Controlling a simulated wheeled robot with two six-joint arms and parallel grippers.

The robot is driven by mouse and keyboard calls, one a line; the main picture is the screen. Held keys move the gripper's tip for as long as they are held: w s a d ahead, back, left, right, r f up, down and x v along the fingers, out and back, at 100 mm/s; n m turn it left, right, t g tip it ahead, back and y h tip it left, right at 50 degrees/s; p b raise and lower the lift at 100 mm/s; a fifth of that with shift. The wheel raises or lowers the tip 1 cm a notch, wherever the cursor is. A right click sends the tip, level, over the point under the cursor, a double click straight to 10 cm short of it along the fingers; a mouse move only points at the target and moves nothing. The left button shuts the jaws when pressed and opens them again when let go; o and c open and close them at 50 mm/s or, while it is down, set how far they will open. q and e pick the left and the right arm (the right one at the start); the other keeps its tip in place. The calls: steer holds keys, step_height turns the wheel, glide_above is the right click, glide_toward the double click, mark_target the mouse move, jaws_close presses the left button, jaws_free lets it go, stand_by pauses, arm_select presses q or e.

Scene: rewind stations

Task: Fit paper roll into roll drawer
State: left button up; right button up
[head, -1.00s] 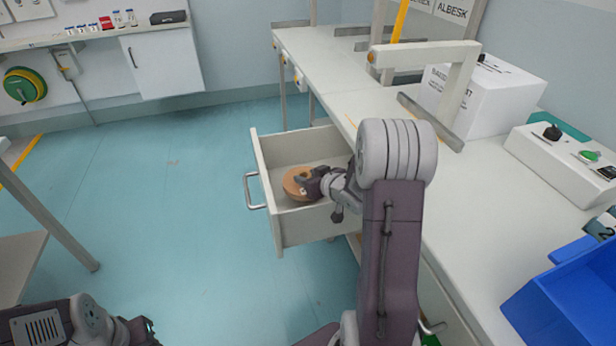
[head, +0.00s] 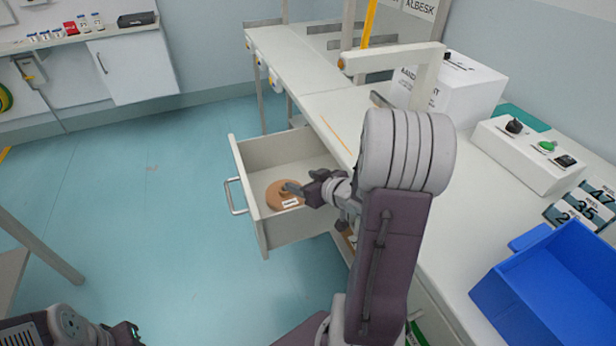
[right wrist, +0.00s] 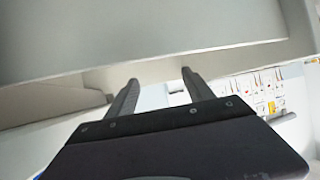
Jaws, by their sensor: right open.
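The drawer (head: 296,232) under the worktable is pulled open, with a metal handle on its front. The brown paper roll (head: 275,193) lies inside it on the drawer floor, near the front panel, with a small white label showing. My right gripper (head: 296,188) is at the roll's right edge in the head view; I cannot tell whether it touches it. Its fingers are apart and empty in the right wrist view (right wrist: 160,79), below a pale panel, and the roll does not show there. My left gripper (head: 128,335) is low at the left edge, partly cut off.
The worktable (head: 325,108) runs along the right, with a white frame (head: 430,75), a white box (head: 470,92), a control box (head: 528,150) and a blue bin (head: 550,285). The floor (head: 140,220) left of the drawer is clear.

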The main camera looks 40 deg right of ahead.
steer(key=shift+b+v, duration=0.6)
steer(key=shift+v, duration=0.45)
steer(key=shift+s, duration=0.1)
